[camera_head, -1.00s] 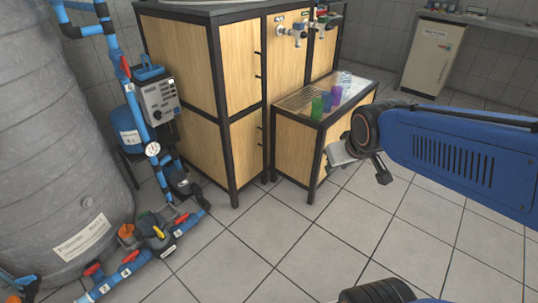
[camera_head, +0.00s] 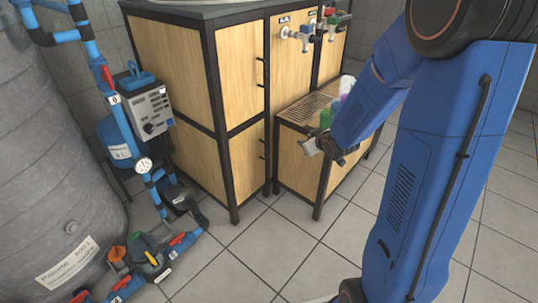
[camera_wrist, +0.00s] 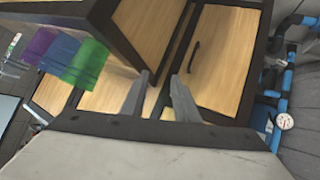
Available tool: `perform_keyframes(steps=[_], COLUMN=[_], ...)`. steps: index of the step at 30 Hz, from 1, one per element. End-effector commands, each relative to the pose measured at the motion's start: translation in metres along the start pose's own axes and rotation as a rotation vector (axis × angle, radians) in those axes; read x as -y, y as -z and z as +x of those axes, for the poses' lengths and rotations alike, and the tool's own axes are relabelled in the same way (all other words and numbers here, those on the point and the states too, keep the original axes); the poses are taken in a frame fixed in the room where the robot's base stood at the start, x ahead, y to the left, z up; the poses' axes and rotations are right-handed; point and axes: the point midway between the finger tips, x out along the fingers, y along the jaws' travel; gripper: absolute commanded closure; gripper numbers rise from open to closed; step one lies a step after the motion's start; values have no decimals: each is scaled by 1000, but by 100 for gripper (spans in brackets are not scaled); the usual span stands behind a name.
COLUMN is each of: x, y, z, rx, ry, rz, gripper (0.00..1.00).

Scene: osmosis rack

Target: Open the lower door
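The lower door (camera_head: 246,157) is a light wood panel in a black frame, below the upper door (camera_head: 240,72) of the cabinet. It looks shut, with a dark handle (camera_head: 263,148) near its right edge. My gripper (camera_head: 310,146) is to the right of that handle, apart from it, beside the low wooden stand. In the wrist view the two grey fingers (camera_wrist: 158,97) are spread with nothing between them. That view also shows a wood door panel (camera_wrist: 230,58) with a dark handle (camera_wrist: 195,57), beyond the fingers; I cannot tell which door it is.
The low stand (camera_head: 297,166) juts out right of the doors, with coloured cups (camera_wrist: 75,58) on it. Blue pipes with valves (camera_head: 150,255) and a grey tank (camera_head: 45,150) are at the left. Tiled floor (camera_head: 250,250) in front of the cabinet is clear.

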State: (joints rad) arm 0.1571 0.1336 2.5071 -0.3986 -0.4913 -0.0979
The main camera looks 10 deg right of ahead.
Motion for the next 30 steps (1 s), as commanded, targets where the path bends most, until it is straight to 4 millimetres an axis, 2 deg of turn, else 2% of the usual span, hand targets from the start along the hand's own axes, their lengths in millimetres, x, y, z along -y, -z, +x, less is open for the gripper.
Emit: perform_keyframes(steps=[1,6,15,24,30], x=[2,12,36,61,74], y=[-7,-19,-47,-84,-109], z=[14,49,96,120,124], rx=[-16,-103,-267,-438,-548], ry=[14,56,137,209,240], rz=[-5,-18,-4,65,133], gripper=[72,72,72,72,72])
